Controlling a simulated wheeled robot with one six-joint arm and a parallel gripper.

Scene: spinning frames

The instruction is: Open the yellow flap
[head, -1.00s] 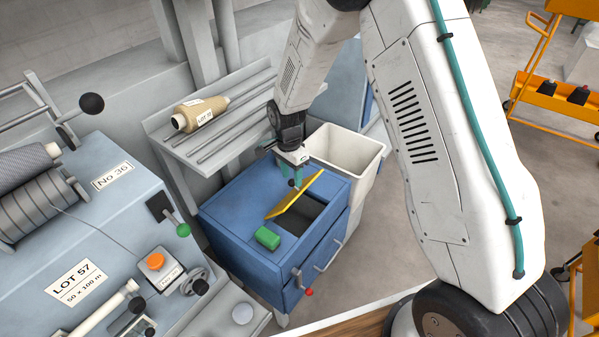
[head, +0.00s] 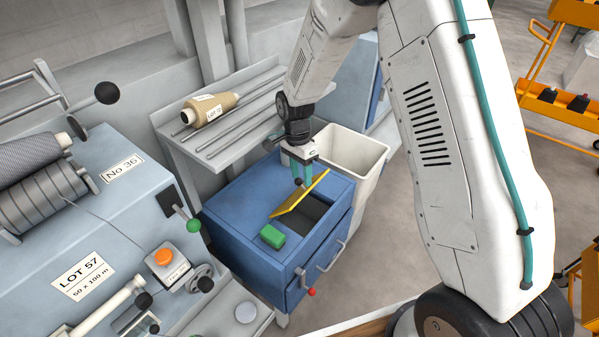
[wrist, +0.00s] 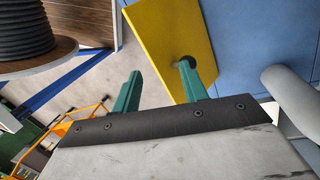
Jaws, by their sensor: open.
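The yellow flap (head: 299,195) stands tilted up on top of the blue cabinet (head: 240,212), with a dark opening showing to its right. It also shows large in the wrist view (wrist: 165,35), with a dark round spot on it by one fingertip. My gripper (head: 301,183) is just behind the flap's upper part, with its green fingers pointing down. In the wrist view my gripper (wrist: 160,72) is open with nothing between its fingers. The right finger overlaps the flap in that view; I cannot tell whether they touch.
A green block (head: 271,237) lies on the cabinet top in front of the flap. A pale bin (head: 352,155) stands behind the cabinet. A grey rack with a yarn cone (head: 210,108) is behind left. A machine with a green-knobbed lever (head: 193,226) stands at left.

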